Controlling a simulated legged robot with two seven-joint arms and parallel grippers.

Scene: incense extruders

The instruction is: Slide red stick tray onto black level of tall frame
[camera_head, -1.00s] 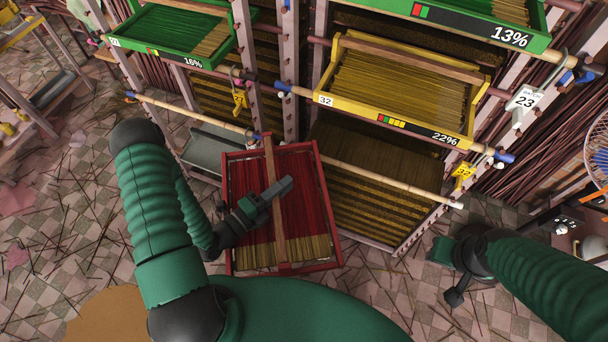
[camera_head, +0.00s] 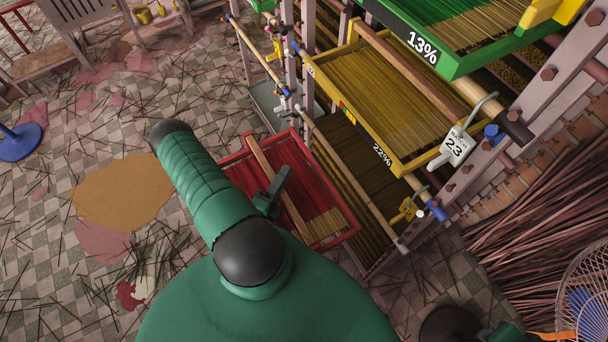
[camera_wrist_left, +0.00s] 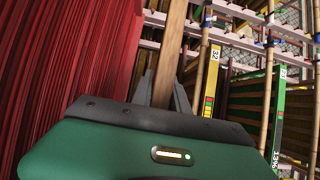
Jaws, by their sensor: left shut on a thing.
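The red tray (camera_head: 231,160) is full of red sticks with tan ends and has a wooden bar (camera_head: 262,160) across it. It hangs tilted in the head view, close beside the lower part of the tall frame (camera_head: 555,105). My left gripper (camera_head: 277,188) is shut on the bar; in the left wrist view its two fingers straddle the bar (camera_wrist_left: 171,45), with red sticks (camera_wrist_left: 60,70) at left. A pole on the frame has a black end cap (camera_head: 514,127), just below the green tray. Only dark and green bits at the bottom right may be my right arm; its fingers are hidden.
The frame holds a yellow tray (camera_head: 437,163) marked 22% and a green tray (camera_head: 462,66) marked 13%. A lower wooden pole (camera_head: 355,185) sticks out near the red tray. Stick bundles (camera_head: 520,235) and a fan (camera_head: 588,300) stand at right. The littered floor at left is open.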

